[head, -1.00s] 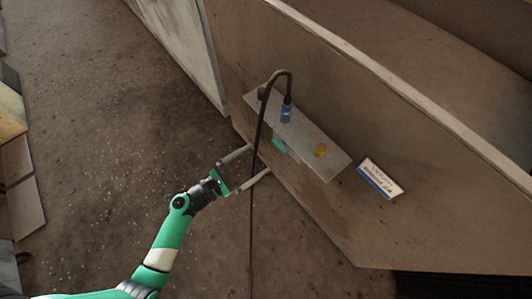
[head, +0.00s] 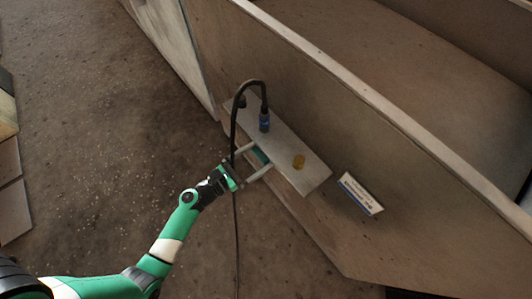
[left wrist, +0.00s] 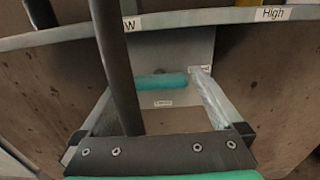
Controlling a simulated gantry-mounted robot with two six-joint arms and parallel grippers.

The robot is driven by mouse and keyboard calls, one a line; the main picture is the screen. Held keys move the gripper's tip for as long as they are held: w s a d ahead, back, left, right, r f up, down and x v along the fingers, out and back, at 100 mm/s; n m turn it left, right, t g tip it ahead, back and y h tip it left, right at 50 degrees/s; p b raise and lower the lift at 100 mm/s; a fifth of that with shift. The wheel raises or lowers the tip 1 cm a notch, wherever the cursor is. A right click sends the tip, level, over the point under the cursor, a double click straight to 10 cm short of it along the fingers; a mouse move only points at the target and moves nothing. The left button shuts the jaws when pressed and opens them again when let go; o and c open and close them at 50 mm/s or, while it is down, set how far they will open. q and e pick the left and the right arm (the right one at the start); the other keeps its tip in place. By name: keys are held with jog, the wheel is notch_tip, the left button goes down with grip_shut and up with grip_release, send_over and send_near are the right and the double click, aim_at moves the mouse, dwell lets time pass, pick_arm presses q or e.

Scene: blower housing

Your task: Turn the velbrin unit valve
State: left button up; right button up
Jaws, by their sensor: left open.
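The teal valve handle (head: 260,155) sits under the grey shelf on the panel side, mostly covered by the shelf and my gripper in the head view. In the left wrist view the handle (left wrist: 162,82) is a short horizontal teal bar against a grey plate with small labels. My left gripper (head: 262,158) is open, with its two pale fingers reaching toward the panel on either side of the handle. In the wrist view the handle lies ahead between the fingers (left wrist: 155,85); contact cannot be told. My right gripper is out of view.
A black hose (head: 235,120) arches over the shelf (head: 315,177) and hangs beside my left gripper, crossing its left finger in the wrist view. A white sign (head: 361,194) is to the right.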

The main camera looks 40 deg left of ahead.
pick_arm(q)
jog(key=shift+s, duration=0.15)
jog(key=shift+c, duration=1.4)
jog(key=c, duration=0.9)
jog(key=shift+o, duration=0.2)
